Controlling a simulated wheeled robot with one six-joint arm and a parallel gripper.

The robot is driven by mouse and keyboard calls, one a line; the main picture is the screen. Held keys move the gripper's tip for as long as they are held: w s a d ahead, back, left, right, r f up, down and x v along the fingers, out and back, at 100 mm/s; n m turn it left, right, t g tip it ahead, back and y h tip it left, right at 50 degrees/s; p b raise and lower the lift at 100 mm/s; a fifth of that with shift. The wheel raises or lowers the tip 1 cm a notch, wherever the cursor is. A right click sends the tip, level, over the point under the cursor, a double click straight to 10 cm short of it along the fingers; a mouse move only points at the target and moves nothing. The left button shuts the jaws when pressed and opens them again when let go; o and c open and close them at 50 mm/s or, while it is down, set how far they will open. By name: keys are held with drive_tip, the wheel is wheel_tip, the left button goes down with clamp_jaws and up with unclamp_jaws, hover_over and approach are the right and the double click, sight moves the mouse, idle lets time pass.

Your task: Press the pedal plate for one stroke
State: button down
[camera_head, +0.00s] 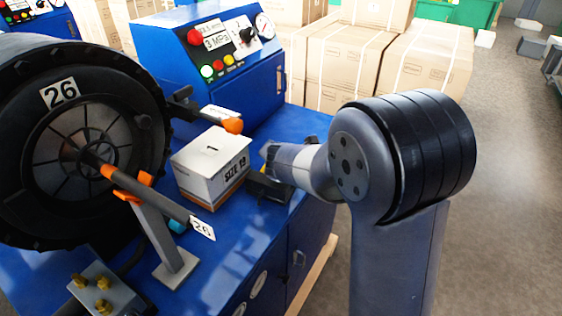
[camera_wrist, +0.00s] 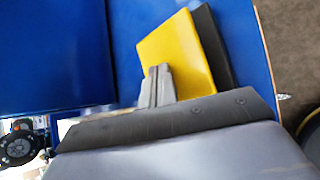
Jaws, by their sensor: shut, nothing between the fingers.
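The pedal plate (camera_wrist: 182,55) is yellow and shows in the wrist view, tilted over a dark base (camera_wrist: 215,45). In the head view only a dark piece of the pedal (camera_head: 270,190) shows on the blue bench top, partly behind my arm and the white box. My gripper (camera_wrist: 157,72) is shut and empty, its fingertips overlapping the plate's left lower part in the wrist view. I cannot tell whether they touch it. In the head view my gripper (camera_head: 266,152) is near the pedal, beside the white box.
A white box (camera_head: 210,165) marked SIZE 19 stands left of my gripper. A large black reel (camera_head: 62,95) marked 26 and a stand with an orange-tipped rod (camera_head: 158,228) are further left. A blue control cabinet (camera_head: 235,75) stands behind. Cartons (camera_head: 340,65) fill the back; floor is open at right.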

drive_tip(key=shift+r, duration=0.15)
wheel_tip(320, 180, up, 5)
drive_tip(key=p, duration=0.4)
drive_tip(key=shift+s+a, duration=0.15)
drive_tip(key=shift+p, duration=0.3)
idle(0.8)
